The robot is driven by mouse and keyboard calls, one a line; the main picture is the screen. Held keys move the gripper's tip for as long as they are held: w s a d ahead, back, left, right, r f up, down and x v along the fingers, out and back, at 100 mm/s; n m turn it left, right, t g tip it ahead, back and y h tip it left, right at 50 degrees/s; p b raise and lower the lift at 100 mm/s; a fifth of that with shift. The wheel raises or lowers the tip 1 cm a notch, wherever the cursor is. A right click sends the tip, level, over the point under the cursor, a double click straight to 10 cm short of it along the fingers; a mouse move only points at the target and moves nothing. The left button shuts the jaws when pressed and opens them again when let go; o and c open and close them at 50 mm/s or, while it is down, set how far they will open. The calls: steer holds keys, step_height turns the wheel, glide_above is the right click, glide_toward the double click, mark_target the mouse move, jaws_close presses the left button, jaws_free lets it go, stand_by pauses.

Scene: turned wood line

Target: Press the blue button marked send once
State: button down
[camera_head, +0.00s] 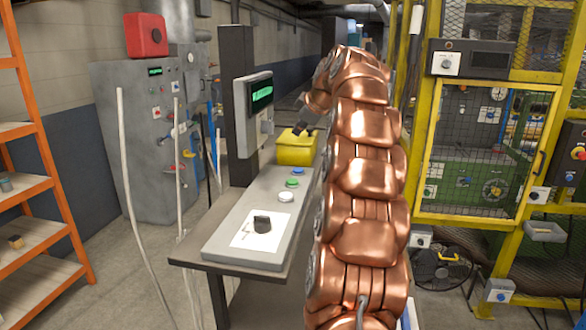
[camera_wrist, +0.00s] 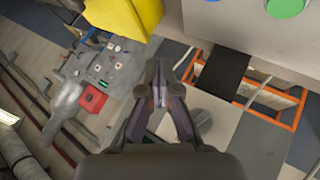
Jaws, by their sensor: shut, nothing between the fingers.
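The blue button (camera_head: 298,171) is the farthest of three round buttons in a row on the grey sloping console (camera_head: 262,205). My gripper (camera_head: 298,131) is shut and empty, above the yellow bin beyond the buttons and apart from the blue button. Its fingers (camera_wrist: 160,75) are together in the middle of the wrist view.
A green button (camera_head: 292,183), a white button (camera_head: 286,197) and a black rotary knob (camera_head: 262,224) are nearer on the console. The yellow bin (camera_head: 296,153) stands beyond the blue button. A post with a green-lit display (camera_head: 261,95) rises at the left.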

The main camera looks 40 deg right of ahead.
steer(key=shift+f, duration=0.1)
steer(key=b, duration=0.1)
glide_above(299, 170)
steer(key=shift+f, duration=2.85)
steer(key=shift+f+b, duration=1.5)
steer(key=shift+b, duration=0.05)
steer(key=shift+w, duration=0.1)
steer(key=shift+f+b, duration=0.8)
steer(key=shift+b, duration=0.45)
steer(key=shift+r, duration=0.9)
steer(key=shift+r+p, duration=1.15)
steer(key=shift+r, duration=1.3)
